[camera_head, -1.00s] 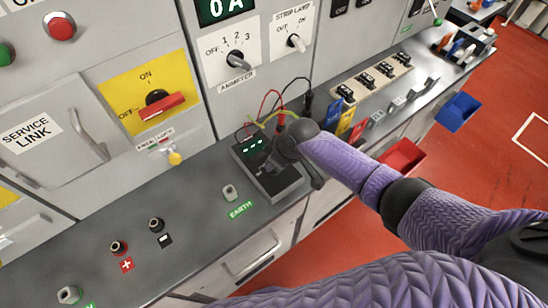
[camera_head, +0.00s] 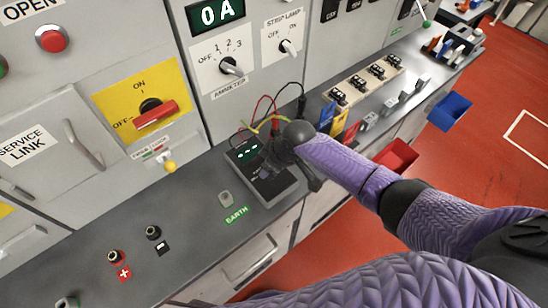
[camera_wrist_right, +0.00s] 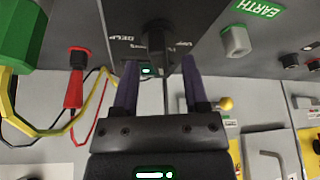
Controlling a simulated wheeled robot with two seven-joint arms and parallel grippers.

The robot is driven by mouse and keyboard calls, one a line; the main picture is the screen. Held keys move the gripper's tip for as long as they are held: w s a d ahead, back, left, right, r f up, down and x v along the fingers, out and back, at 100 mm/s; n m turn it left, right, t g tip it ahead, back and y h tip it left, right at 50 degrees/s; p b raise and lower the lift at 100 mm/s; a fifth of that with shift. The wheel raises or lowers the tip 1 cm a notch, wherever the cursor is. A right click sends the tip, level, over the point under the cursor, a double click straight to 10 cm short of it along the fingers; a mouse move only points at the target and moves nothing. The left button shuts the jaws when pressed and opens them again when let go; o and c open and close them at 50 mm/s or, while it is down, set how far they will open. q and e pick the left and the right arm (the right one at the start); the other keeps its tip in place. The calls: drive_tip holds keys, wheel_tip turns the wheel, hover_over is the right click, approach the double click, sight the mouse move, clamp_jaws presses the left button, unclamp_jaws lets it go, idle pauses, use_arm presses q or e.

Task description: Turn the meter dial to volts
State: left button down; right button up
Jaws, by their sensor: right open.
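The meter (camera_head: 288,190) is a dark box with a lit green display (camera_head: 247,153) on the grey bench. Its dial (camera_wrist_right: 157,42) is a dark knob, seen in the right wrist view between labels that appear upside down; I cannot tell which label it points to. My right gripper (camera_wrist_right: 160,80) is open, its two fingers on either side of the dial with gaps visible; I cannot tell whether they touch it. In the head view my right gripper (camera_head: 270,160) is over the meter and hides most of its face. My left gripper is not in view.
Red, black and yellow-green leads run beside the meter; a red plug (camera_wrist_right: 74,85) and green plug (camera_wrist_right: 18,35) are close to the gripper. An earth terminal (camera_head: 226,198) stands to its left. The cabinet front rises behind. The front-left bench has free room.

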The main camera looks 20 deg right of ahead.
use_arm(q)
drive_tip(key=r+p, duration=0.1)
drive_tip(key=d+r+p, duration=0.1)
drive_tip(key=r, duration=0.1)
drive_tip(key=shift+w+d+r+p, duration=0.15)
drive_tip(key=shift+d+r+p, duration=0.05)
drive_tip(key=shift+p, duration=0.2)
use_arm(e)
drive_tip(key=v, duration=0.8)
drive_tip(key=shift+r, duration=0.3)
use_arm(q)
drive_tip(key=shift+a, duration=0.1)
use_arm(e)
drive_tip(key=shift+s+d, duration=0.15)
